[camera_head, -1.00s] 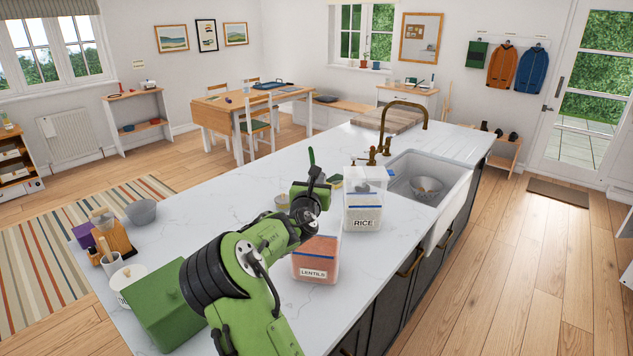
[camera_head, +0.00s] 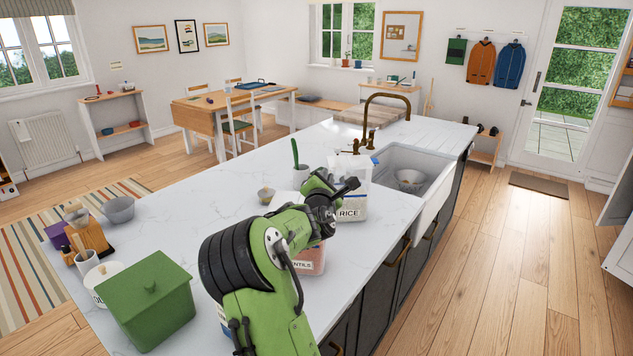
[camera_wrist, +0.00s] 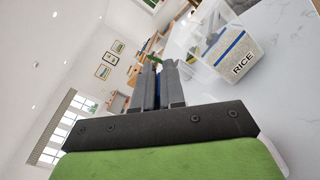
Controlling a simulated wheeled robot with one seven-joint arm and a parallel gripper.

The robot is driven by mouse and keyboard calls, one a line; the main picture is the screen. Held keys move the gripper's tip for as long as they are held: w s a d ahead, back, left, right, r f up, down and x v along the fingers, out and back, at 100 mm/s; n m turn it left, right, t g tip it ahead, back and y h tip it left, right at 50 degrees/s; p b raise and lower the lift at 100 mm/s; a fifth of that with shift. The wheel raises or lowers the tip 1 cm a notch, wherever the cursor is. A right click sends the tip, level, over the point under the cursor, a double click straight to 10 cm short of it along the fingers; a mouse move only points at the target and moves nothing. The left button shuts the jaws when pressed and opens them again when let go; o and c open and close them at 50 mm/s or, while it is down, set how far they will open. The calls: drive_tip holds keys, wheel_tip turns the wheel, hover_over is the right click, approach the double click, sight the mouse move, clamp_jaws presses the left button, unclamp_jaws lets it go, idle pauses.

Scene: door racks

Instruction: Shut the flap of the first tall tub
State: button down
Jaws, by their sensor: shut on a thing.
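The clear tub labelled RICE (camera_head: 349,213) stands on the worktop near the sink. The wrist view shows it (camera_wrist: 239,62) tilted at upper right, with pale contents, a blue band and a clear pane rising at its top. My gripper (camera_head: 350,187) is in front of this tub's upper part and hides some of it. Its fingers (camera_wrist: 160,82) are close together in the wrist view. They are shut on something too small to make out. A second clear tub labelled LENTILS (camera_head: 312,264) stands nearer, mostly behind my arm; its top is hidden. I cannot tell which tub is first.
A green lidded box (camera_head: 150,307), a caddy (camera_head: 91,238) and a grey bowl (camera_head: 119,210) stand at the worktop's left. A pot (camera_head: 300,176) with a green handle is behind my gripper. The sink (camera_head: 428,187) holds a bowl. The worktop's middle left is clear.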

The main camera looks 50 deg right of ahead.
wheel_tip(320, 180, down, 8)
drive_tip(key=s+d+m+b, duration=0.1)
drive_tip(key=s+m+b, duration=0.1)
drive_tip(key=m+b, duration=0.6)
drive_tip(key=shift+s+d+b, duration=0.25)
drive_tip(key=shift+d+b, duration=0.1)
drive_tip(key=shift+b, duration=1.2)
drive_tip(key=c, duration=1.3)
unclamp_jaws()
drive_tip(key=shift+a+r, duration=0.1)
drive_tip(key=v, duration=1.5)
drive_tip(key=shift+s+a, duration=0.25)
